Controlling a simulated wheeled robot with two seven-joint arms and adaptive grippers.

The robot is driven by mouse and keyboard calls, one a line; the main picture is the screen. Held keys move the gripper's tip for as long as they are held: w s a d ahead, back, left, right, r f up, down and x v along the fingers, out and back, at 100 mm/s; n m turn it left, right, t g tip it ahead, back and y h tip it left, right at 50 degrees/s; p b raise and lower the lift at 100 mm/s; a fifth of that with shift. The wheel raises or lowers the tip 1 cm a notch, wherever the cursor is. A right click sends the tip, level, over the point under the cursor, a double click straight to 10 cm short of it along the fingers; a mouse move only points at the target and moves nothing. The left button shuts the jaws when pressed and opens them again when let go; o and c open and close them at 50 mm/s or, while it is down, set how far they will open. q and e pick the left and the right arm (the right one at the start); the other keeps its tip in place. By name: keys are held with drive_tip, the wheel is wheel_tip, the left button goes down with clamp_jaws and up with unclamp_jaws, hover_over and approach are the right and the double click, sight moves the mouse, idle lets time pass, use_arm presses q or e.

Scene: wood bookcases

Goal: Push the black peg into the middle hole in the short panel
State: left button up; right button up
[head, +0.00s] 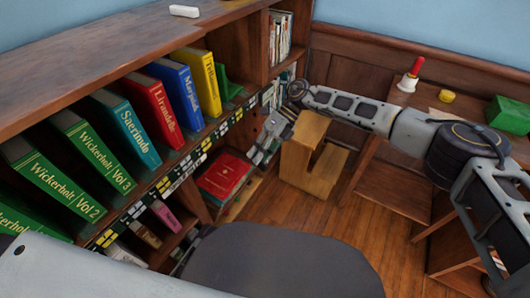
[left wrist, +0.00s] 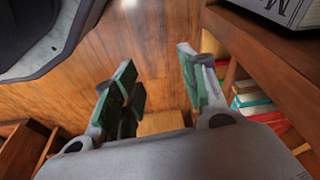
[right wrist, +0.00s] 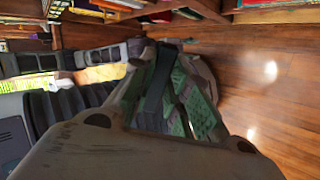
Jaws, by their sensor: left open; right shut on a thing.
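My right gripper (head: 263,150) hangs in front of the bookcase, left of a light wooden step-shaped piece (head: 301,152). In the right wrist view its green-padded fingers (right wrist: 178,88) are closed around a slim dark thing (right wrist: 158,88) that looks like the black peg. Its ends are hard to make out. In the left wrist view my left gripper (left wrist: 153,75) is open, with bare floor between its fingertips and nothing held. The head view shows my left arm but not its gripper. I cannot make out the short panel or its middle hole in any view.
The wooden bookcase (head: 110,48) runs along the left, with large books such as a red one (head: 152,107) on its upper shelf. A red book (head: 224,176) lies low. A desk at right carries a bell (head: 410,76) and a green box (head: 508,115). Wooden floor (head: 277,203) is open.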

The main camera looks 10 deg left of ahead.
use_arm(q)
wheel_tip(320, 180, up, 9)
drive_tip(key=t+b, duration=0.1)
drive_tip(key=b, duration=1.4)
drive_tip(key=d+f+t+h, duration=0.2)
drive_tip(key=d+f+h, duration=0.2)
drive_tip(key=d+f, duration=0.5)
drive_tip(key=shift+d+f+t, duration=0.2)
drive_tip(key=shift+f+t, duration=0.2)
drive_tip(key=shift+f, duration=0.15)
use_arm(e)
drive_tip(key=a+f+m+t+y, duration=0.2)
drive_tip(key=f+m+t+y, duration=0.3)
drive_tip(key=f, duration=0.7)
drive_tip(key=a+f+m+t+y, duration=0.3)
drive_tip(key=f+m+t+y, duration=0.3)
drive_tip(key=f, duration=0.5)
drive_tip(key=shift+s+f+m+t, duration=0.35)
drive_tip(key=shift+m+t, duration=0.75)
drive_tip(key=shift+m, duration=0.4)
use_arm(q)
drive_tip(key=shift+d+f, duration=0.15)
drive_tip(key=shift+f, duration=0.05)
